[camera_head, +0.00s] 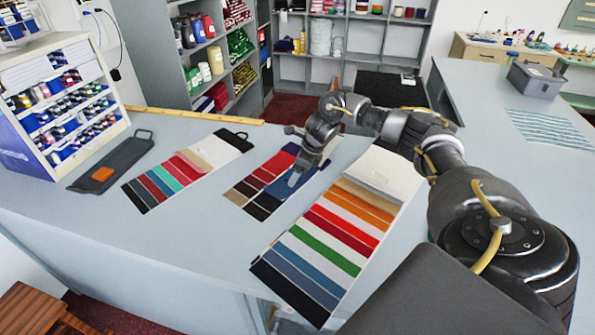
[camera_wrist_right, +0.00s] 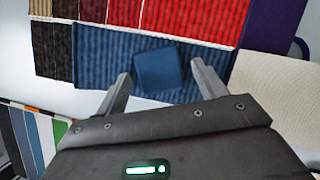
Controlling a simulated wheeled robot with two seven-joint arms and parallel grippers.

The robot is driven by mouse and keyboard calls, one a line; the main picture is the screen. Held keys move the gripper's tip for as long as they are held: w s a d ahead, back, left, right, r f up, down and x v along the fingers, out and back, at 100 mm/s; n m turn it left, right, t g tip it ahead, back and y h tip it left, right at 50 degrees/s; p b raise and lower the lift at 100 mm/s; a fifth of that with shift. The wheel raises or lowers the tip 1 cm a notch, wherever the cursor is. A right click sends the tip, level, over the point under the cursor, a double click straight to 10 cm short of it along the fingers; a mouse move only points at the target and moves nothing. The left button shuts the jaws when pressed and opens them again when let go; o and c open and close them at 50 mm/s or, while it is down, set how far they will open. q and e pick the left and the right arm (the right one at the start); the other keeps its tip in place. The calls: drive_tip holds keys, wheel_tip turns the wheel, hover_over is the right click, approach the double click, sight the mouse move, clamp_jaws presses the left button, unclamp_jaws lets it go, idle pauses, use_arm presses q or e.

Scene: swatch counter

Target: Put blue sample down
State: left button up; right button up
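The blue sample (camera_wrist_right: 157,70) is a small dark blue square. In the right wrist view it lies, slightly turned, over the blue ribbed strip (camera_wrist_right: 98,62) of a swatch card, between my right gripper's fingers. My right gripper (camera_wrist_right: 162,72) is open, with a gap showing on each side of the sample. In the head view my right gripper (camera_head: 294,181) is low over the middle swatch card (camera_head: 262,178), which has red, brown, black and blue patches. The sample cannot be made out there. My left gripper is not in view.
Another swatch card (camera_head: 190,168) and a dark grey board (camera_head: 115,162) lie to the left, beside a thread rack (camera_head: 62,100). The counter's front left (camera_head: 150,240) is clear.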

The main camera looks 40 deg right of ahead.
drive_tip(key=shift+r, duration=0.25)
drive_tip(key=shift+d+r, duration=0.1)
drive_tip(key=shift+r, duration=0.25)
drive_tip(key=b+v, duration=0.2)
drive_tip(key=v, duration=0.3)
drive_tip(key=shift+s, duration=0.15)
drive_tip(key=v, duration=0.6)
